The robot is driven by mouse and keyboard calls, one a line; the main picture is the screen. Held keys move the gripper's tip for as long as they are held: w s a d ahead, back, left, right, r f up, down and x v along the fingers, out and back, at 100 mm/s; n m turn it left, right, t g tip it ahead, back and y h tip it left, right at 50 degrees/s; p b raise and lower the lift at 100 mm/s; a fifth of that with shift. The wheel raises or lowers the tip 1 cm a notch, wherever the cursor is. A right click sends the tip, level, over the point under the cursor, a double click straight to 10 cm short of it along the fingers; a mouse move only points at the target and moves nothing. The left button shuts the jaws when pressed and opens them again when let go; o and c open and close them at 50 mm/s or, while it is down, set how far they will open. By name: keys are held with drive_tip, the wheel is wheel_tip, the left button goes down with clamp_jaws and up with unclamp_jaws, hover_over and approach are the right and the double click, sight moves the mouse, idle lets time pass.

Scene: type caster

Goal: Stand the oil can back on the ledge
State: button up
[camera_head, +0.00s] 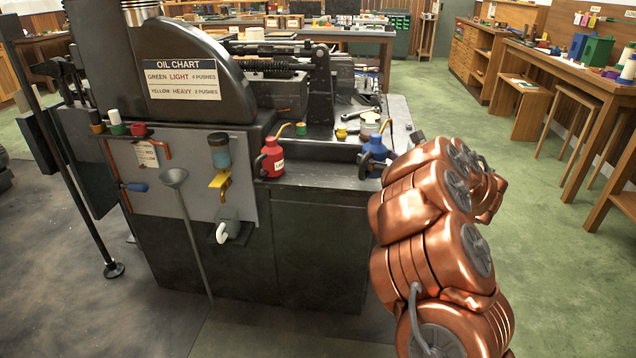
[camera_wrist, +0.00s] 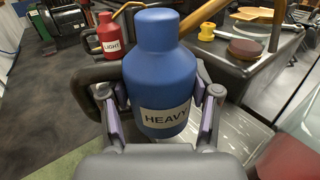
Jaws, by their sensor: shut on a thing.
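The blue oil can (camera_wrist: 165,75), labelled HEAVY, is upright between the fingers of my gripper (camera_wrist: 163,108), which is shut on its body. Its dark handle sticks out to the left in the wrist view. In the head view the blue can (camera_head: 375,150) is at the right end of the machine's dark ledge (camera_head: 315,175), partly hidden by my arm. Whether its base touches the ledge cannot be told. A red oil can (camera_head: 271,161), labelled LIGHT, stands on the ledge to the left; it also shows in the wrist view (camera_wrist: 109,36).
An oil chart (camera_head: 183,80) is on the machine housing. A yellow cup (camera_head: 341,132), a brown round piece (camera_wrist: 245,49) and a wrench (camera_head: 362,112) lie behind the ledge. The ledge between the cans looks clear.

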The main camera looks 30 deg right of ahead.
drive_tip(key=shift+w, duration=0.1)
drive_tip(key=w+a, duration=0.2)
drive_tip(key=w, duration=0.2)
drive_tip(key=w+a, duration=0.3)
drive_tip(key=w, duration=0.1)
drive_tip(key=w+a+f, duration=0.1)
drive_tip(key=w+a, duration=0.2)
drive_tip(key=w, duration=0.1)
drive_tip(key=shift+w+a+f+p, duration=0.1)
drive_tip(key=shift+w+p, duration=0.05)
drive_tip(key=shift+p, duration=0.25)
drive_tip(key=shift+w+a+f+b, duration=0.15)
drive_tip(key=shift+f+b, duration=0.1)
drive_tip(key=shift+f, duration=0.35)
drive_tip(key=shift+w+a+f+b, duration=0.1)
drive_tip(key=shift+w+f+b, duration=0.15)
drive_tip(key=shift+f, duration=0.3)
drive_tip(key=shift+w+a+f+b, duration=0.1)
drive_tip(key=shift+f+b, duration=0.2)
drive_tip(key=shift+f, duration=0.3)
drive_tip(key=shift+r, duration=0.1)
drive_tip(key=shift+f+b, duration=0.25)
drive_tip(key=shift+b, duration=0.05)
drive_tip(key=o, duration=1.3)
drive_tip(key=shift+o, duration=0.2)
drive_tip(key=shift+r+p, duration=0.25)
drive_tip(key=shift+p, duration=1.05)
